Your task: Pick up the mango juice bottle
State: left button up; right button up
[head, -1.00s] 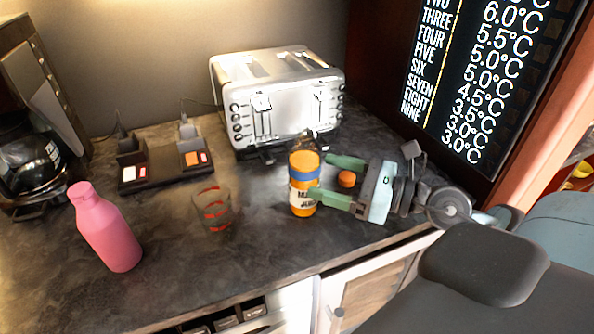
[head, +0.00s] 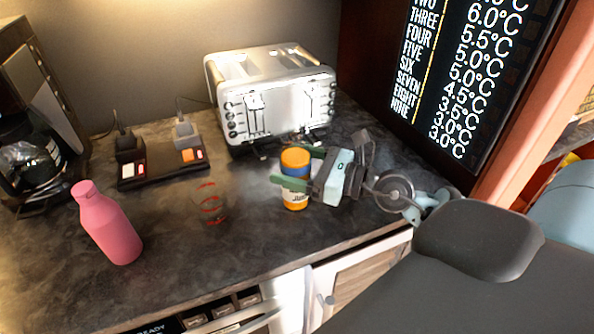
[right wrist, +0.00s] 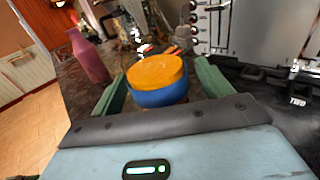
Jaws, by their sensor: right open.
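The mango juice bottle (head: 296,196) stands upright on the dark counter in front of the toaster, with an orange top, a blue band and a white label. My right gripper (head: 290,182) is open, with its green fingers reaching in from the right at the bottle's upper part. In the right wrist view the bottle's orange top and blue band (right wrist: 158,82) sit between the two open fingers (right wrist: 160,90). Whether the fingers touch it I cannot tell. My left gripper is not in view.
A silver toaster (head: 270,98) stands close behind the bottle. A clear glass with red rings (head: 211,204) and a pink bottle (head: 106,224) stand to the left. The counter's front is clear.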

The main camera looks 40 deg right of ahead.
jog(key=shift+x, duration=0.9)
jog(key=shift+c, duration=0.5)
jog(key=c, duration=1.2)
